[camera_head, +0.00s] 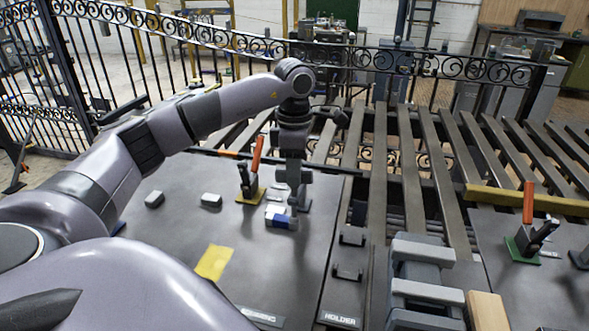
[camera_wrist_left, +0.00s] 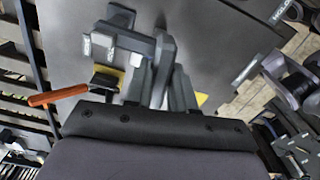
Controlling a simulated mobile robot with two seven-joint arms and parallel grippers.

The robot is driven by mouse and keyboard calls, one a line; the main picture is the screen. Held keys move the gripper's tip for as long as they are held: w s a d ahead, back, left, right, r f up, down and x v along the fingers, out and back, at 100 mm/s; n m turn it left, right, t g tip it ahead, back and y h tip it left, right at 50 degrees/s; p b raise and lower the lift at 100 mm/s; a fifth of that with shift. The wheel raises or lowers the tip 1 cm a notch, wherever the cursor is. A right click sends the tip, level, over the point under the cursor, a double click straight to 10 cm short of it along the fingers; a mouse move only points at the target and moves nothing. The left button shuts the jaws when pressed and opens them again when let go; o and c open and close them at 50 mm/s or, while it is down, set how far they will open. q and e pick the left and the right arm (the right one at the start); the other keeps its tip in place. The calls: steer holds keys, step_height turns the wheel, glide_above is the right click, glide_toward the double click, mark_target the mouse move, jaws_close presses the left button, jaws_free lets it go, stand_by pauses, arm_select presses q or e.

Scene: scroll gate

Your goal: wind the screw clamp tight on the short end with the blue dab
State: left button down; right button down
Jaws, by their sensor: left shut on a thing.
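My left gripper (camera_head: 291,203) points down at the work table and is shut on a grey piece that seems to be the screw clamp (camera_wrist_left: 164,55); its fingers hide much of it. A short pale block end with a blue dab (camera_head: 283,221) lies right at the fingertips. In the left wrist view, grey and white block ends (camera_wrist_left: 125,40) sit beside the grey piece. I cannot tell how tight the clamp sits. My right gripper is not in view.
A toggle clamp with an orange handle (camera_head: 257,156) stands upright just left of my gripper. Small grey blocks (camera_head: 211,200) and a yellow patch (camera_head: 213,262) lie left. A holder label (camera_head: 340,320), grey blocks (camera_head: 425,290) and a green-based clamp (camera_head: 524,248) are right.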

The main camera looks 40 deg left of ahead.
arm_select(q)
steer(key=shift+w+a+r, duration=0.1)
steer(key=shift+r, duration=0.25)
steer(key=c, duration=1)
jaws_free()
steer(key=shift+c, duration=0.2)
steer(key=shift+f, duration=0.15)
step_height(320, 180, up, 7)
steer(key=shift+r+b, duration=0.15)
steer(key=shift+b, duration=0.25)
